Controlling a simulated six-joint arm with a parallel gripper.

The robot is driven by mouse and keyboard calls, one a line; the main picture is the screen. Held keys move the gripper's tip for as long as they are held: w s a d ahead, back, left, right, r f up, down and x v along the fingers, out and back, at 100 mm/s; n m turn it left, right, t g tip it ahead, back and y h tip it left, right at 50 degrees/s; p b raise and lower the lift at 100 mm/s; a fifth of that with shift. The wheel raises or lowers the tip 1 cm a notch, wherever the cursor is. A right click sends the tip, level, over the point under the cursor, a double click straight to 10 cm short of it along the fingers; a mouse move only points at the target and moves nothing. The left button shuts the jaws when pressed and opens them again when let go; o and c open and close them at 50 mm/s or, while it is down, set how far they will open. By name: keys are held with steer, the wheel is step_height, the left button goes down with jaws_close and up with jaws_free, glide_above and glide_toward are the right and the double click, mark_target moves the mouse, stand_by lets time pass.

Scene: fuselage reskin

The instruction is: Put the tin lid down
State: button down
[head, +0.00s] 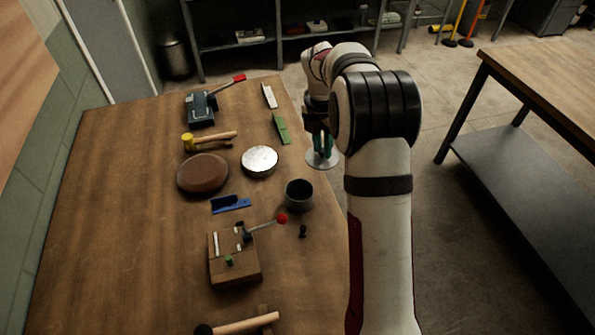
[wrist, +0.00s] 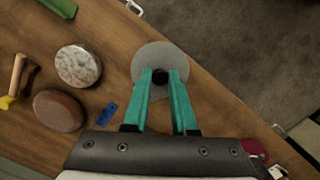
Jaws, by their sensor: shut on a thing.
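The tin lid is a thin grey disc with a dark knob; it shows in the head view (head: 313,162) and in the wrist view (wrist: 146,63). My gripper (head: 322,150), with green fingers also in the wrist view (wrist: 160,76), is shut on the knob. The lid looks level and is held above the table's right edge, partly overhanging it in the wrist view. Its exact height cannot be told. An open dark grey tin (head: 299,196) stands on the table, nearer the head camera than the lid. It is not visible in the wrist view.
On the wooden table (head: 120,210) are a silver round piece (head: 260,161), a brown disc (head: 203,173), a green piece (head: 281,128), a blue piece (head: 231,204) and a wooden fixture (head: 234,265) with a red-knobbed lever. The table's left side is clear.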

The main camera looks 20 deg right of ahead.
steer(key=w+a+f+n, duration=0.4)
steer(key=w+a+f, duration=0.1)
steer(key=w+a, duration=0.15)
steer(key=shift+n, duration=0.4)
steer(key=f, duration=0.2)
steer(key=w+f, duration=0.1)
steer(key=f, duration=0.5)
steer(key=shift+w+d+f, duration=0.15)
steer(key=shift+w+f, duration=0.05)
steer(key=shift+w, duration=0.1)
steer(key=shift+f, duration=0.1)
steer(key=c, duration=0.7)
jaws_free()
